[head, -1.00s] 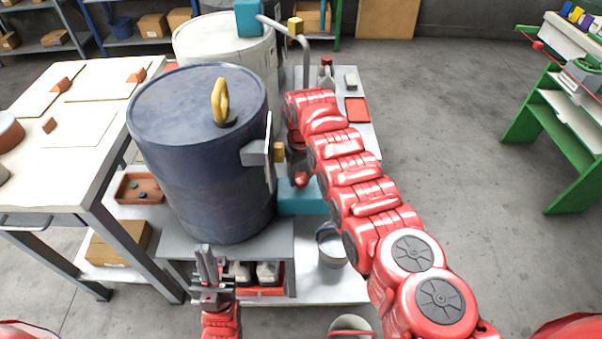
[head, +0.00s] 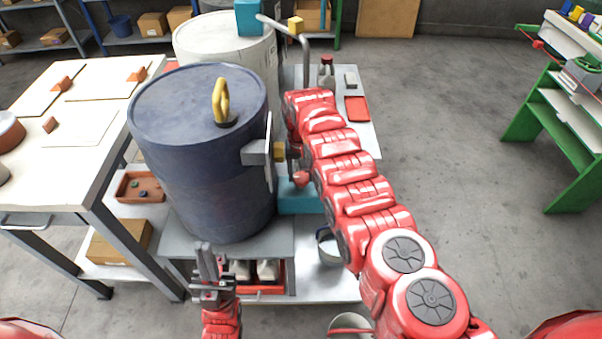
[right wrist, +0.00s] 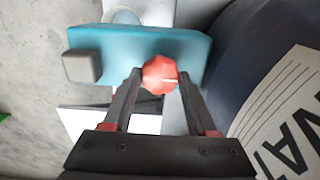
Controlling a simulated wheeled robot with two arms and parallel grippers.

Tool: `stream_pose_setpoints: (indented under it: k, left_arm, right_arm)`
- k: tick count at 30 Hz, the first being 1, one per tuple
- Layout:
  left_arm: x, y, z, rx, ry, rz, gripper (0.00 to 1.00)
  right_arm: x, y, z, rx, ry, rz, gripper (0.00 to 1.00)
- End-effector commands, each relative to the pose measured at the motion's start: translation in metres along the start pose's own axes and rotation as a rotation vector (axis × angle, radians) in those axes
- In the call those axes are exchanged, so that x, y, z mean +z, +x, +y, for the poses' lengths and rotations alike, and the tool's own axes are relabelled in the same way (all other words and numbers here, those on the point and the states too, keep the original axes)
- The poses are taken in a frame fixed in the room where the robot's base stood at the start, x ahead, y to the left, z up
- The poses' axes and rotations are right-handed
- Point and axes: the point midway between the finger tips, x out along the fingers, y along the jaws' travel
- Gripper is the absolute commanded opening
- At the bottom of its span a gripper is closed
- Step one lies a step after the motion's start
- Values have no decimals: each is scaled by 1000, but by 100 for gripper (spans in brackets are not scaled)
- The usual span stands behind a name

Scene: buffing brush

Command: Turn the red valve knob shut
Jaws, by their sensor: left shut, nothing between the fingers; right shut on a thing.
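The red valve knob (right wrist: 160,75) is a small faceted knob with a pale line on its face. In the right wrist view it sits between the fingertips of my right gripper (right wrist: 159,82), which is shut on it. A teal block (right wrist: 185,50) lies behind the knob in that view. My left gripper (head: 208,262) is shut and empty, pointing up in front of the blue drum's stand.
A large dark blue drum (head: 200,140) with a yellow handle (head: 220,100) stands left of my right arm. A white drum (head: 225,45) is behind it. A bucket (head: 328,248) sits low beside my right arm.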

Motion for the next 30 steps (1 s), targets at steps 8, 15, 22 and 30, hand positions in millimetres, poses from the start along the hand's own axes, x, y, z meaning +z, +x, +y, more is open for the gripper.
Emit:
stream_pose_setpoints:
  k: [8, 15, 22, 30]
  left_arm:
    - [0, 0, 0, 0, 0, 0, 0]
    - [0, 0, 0, 0, 0, 0, 0]
    - [0, 0, 0, 0, 0, 0, 0]
    - [-1, 4, 0, 0, 0, 0, 0]
  right_arm:
    - [0, 0, 0, 0, 7, 1, 3]
    - [0, 0, 0, -1, 5, 1, 82]
    - [0, 0, 0, -1, 4, 0, 88]
    - [-1, -13, 0, -2, 4, 4, 88]
